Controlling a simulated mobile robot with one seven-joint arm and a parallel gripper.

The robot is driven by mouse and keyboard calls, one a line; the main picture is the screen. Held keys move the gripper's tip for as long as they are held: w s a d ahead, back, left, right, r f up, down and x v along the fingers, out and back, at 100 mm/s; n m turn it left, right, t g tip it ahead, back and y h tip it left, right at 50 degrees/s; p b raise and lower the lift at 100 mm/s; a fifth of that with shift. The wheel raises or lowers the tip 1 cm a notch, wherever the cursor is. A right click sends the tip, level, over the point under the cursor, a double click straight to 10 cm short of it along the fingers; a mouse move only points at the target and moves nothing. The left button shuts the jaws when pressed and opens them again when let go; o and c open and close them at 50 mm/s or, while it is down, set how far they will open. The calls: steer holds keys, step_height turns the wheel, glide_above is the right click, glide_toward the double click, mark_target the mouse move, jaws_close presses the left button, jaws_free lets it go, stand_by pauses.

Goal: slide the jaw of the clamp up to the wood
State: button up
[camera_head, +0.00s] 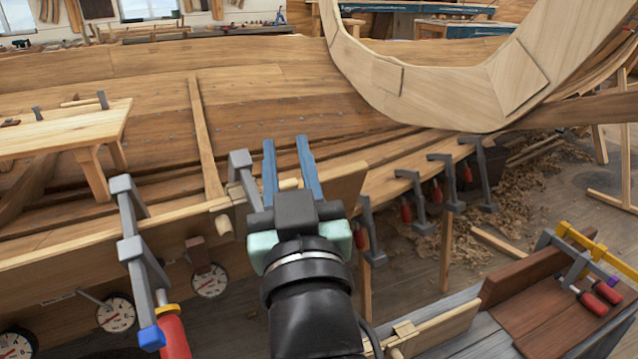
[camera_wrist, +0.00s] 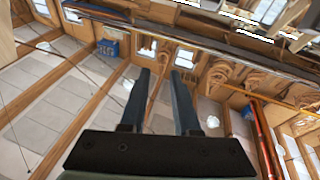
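My gripper (camera_head: 286,142) is open and empty, its two blue fingers pointing away over the hull planks. It shows open in the wrist view too (camera_wrist: 161,75). A grey bar clamp (camera_head: 152,268) with a blue end, a yellow ring and a red handle stands at the left, at the plank edge (camera_head: 60,258). Its upper jaw (camera_head: 122,186) and a lower jaw (camera_head: 130,249) show apart; contact with the wood is unclear. Another grey clamp (camera_head: 240,163) is just left of my fingers, its lower part hidden. Which clamp is meant is unclear. The wrist view shows no clamp clearly.
Several red-handled clamps (camera_head: 409,180) line the hull edge at right. A bench (camera_head: 570,315) at lower right holds a clamp with a yellow bar (camera_head: 595,250). Round dials (camera_head: 116,312) hang below the left plank. A curved timber (camera_head: 440,95) rises ahead. A small wooden table (camera_head: 75,128) stands left.

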steer(key=s+d+f+n+g+y+p, duration=0.25)
steer(key=s+f+g+p, duration=0.65)
steer(key=p, duration=2.6)
steer(key=w+a+f+g+b, duration=0.1)
steer(key=w+f+b, duration=0.1)
steer(key=b, duration=0.1)
steer(key=w+a+f+b, duration=0.1)
steer(key=w+f+b, duration=0.1)
steer(key=w+b, duration=0.1)
steer(key=w+a+f+g+b, duration=0.1)
steer(key=w+f+b, duration=0.1)
steer(key=shift+w+a+g+b, duration=0.25)
steer(key=shift+w+g+b, duration=0.05)
steer(key=shift+w+b, duration=0.1)
steer(key=shift+w+a+f, duration=0.1)
steer(key=shift+w, duration=0.05)
steer(key=shift+c, duration=0.4)
